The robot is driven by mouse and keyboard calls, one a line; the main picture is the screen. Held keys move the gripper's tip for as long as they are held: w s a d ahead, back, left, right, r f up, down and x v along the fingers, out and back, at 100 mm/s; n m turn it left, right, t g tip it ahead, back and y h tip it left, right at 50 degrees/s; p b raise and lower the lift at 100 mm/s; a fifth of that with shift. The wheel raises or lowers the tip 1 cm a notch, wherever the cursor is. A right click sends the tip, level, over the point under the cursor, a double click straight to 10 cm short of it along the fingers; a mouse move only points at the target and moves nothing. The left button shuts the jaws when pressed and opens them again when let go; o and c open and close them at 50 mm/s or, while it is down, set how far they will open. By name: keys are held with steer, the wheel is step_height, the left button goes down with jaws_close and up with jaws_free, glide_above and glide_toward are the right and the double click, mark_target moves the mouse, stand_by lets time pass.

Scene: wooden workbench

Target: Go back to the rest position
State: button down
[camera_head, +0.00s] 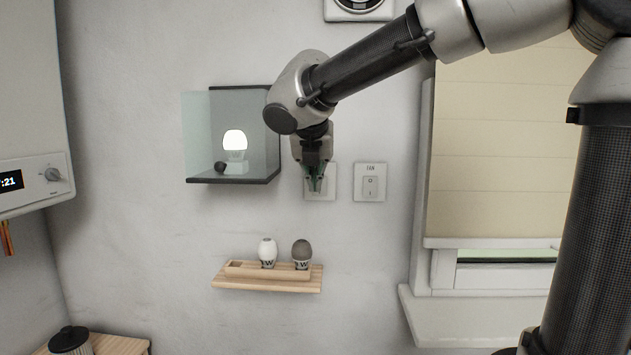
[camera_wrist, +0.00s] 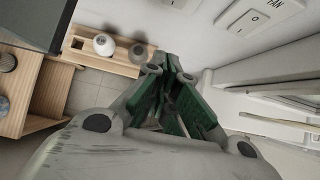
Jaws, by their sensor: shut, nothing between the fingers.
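My gripper (camera_head: 316,186) hangs from my arm in front of the wall, pointing down, its fingers together and empty. In the head view it partly covers a wall switch plate (camera_head: 329,182). In the wrist view the green-padded fingers of my gripper (camera_wrist: 167,72) point away from the camera, above the small shelf. No rest position is marked in either view.
A glass-sided box (camera_head: 200,150) with a glowing bulb (camera_head: 235,142) is on the wall beside my gripper. Below, a wooden shelf (camera_head: 265,284) holds a white bulb (camera_head: 267,252) and a dark bulb (camera_head: 302,253). A FAN switch (camera_head: 370,183) and window (camera_head: 500,300) are right.

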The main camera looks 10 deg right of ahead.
steer(key=s+d+f+m+g+y, duration=0.1)
steer(key=s+d+f+m+g, duration=0.2)
steer(key=s+m, duration=0.45)
steer(key=s+d+f+m, duration=0.4)
steer(key=f+m, duration=0.2)
steer(key=m, duration=0.5)
steer(key=s+d+f+m+y, duration=0.1)
steer(key=s+d+f+m, duration=0.2)
steer(key=s+d+m, duration=0.9)
steer(key=s+m, duration=0.2)
steer(key=shift+s, duration=0.4)
